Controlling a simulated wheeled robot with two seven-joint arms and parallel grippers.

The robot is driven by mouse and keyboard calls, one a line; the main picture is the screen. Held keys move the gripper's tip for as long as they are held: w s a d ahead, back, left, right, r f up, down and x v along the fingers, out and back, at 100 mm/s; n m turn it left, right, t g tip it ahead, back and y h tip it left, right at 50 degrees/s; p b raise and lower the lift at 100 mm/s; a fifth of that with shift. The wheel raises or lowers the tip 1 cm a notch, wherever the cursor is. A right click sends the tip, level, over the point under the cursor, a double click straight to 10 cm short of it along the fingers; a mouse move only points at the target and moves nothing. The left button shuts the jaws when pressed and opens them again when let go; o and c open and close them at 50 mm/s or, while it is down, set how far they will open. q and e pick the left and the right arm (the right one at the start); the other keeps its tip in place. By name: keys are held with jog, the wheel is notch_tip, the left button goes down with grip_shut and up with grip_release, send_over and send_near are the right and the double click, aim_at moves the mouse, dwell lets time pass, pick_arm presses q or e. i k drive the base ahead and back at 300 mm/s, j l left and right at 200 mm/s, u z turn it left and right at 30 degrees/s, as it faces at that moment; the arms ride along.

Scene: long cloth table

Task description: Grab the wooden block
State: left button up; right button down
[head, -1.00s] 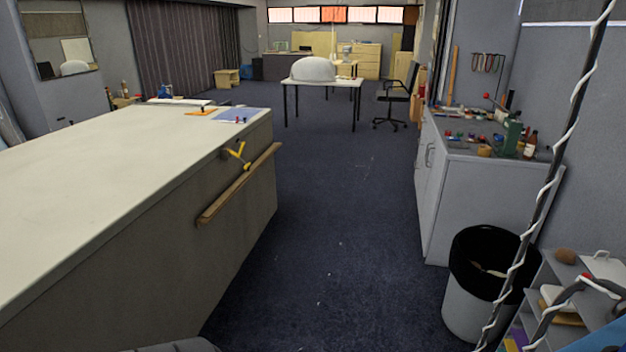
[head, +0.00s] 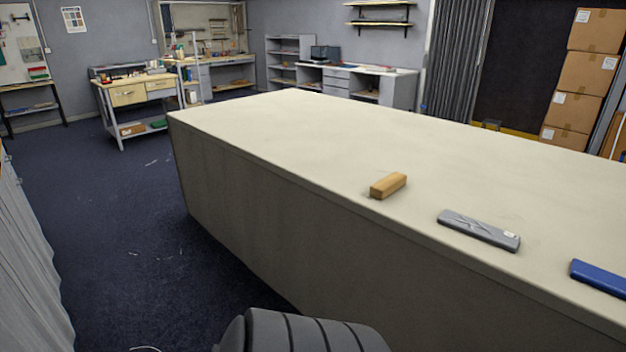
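The wooden block (head: 388,186) is a small light-brown bar. It lies on the long cloth-covered table (head: 290,135), close to the table's near edge, right of the middle of the head view. Neither of my grippers shows in the head view. A dark ribbed rounded part at the bottom middle appears to be part of my own body.
A grey case (head: 479,230) and a blue object (head: 600,278) lie right of the block along the same edge. The tabletop behind them is clear. Open dark floor (head: 110,235) lies left of the table. A workbench (head: 138,95) stands at the back left.

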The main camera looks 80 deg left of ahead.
aim_at(385, 186)
jog(key=u, duration=2.3)
